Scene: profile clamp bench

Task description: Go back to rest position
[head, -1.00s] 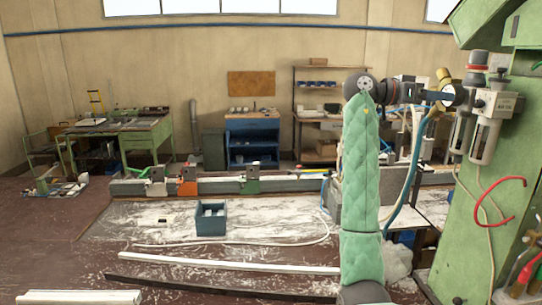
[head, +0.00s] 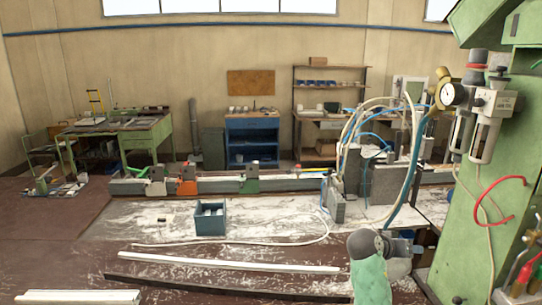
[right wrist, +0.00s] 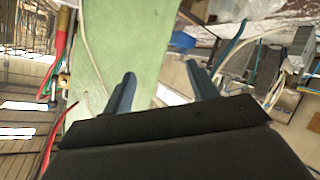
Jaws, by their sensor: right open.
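My right gripper (right wrist: 160,90) shows in the right wrist view with its two blue fingers spread apart and nothing between them. Beyond the fingers stands the green machine column (right wrist: 115,45). In the head view, part of my right arm in a green padded sleeve is low at the lower right, and the gripper itself is outside that view. My left gripper does not show in either view.
The green machine (head: 480,220) with air filters and a gauge (head: 452,94) stands at the right, close to my arm. A blue bin (head: 210,220) and a long rail (head: 225,185) with clamps occupy the bench. White profiles (head: 230,263) lie in front. Hoses (head: 405,150) loop at the right.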

